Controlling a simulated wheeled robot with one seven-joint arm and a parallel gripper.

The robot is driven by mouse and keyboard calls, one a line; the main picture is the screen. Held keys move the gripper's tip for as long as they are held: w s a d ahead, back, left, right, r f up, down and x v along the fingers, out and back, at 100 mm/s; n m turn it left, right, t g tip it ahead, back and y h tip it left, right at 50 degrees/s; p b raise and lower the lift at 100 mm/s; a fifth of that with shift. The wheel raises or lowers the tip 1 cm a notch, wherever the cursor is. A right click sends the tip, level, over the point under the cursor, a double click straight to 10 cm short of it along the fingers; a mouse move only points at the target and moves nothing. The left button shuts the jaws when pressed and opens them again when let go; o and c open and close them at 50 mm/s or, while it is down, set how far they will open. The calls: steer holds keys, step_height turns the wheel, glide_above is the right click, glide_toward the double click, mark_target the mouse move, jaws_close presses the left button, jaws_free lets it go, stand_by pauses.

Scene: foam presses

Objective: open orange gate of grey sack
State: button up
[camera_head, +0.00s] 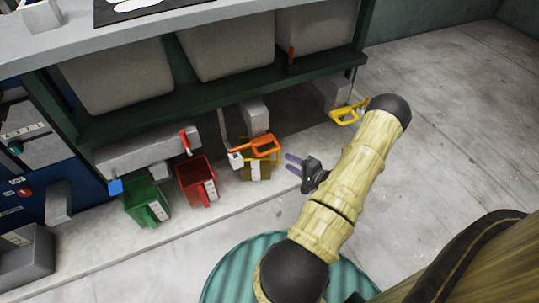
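An orange loop-shaped handle (262,147), which looks like the orange gate, sits above a yellow bin (257,170) under the shelf. A grey block (254,115) is just behind it. I cannot tell from this view whether the gate is open or shut. Large grey sack-like containers stand on the shelf: left (117,75), middle (228,45) and right (315,25). Which one belongs to the orange gate is unclear. My gripper (290,164) is a little right of the orange handle, pointing left towards it, apart from it. Its two purple fingers are spread and empty.
A green bin (146,203) and a red bin (197,181) stand left of the yellow bin. A red lever (185,141) and a yellow loop handle (347,114) are nearby. The dark green shelf edge (215,94) runs above. The floor (450,120) right is clear.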

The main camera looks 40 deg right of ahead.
mark_target(270, 152)
steer(key=b+x, duration=0.4)
steer(key=x, duration=0.6)
steer(key=shift+f, duration=0.2)
steer(key=shift+w+r, duration=0.1)
steer(key=shift+w, duration=0.3)
jaws_close()
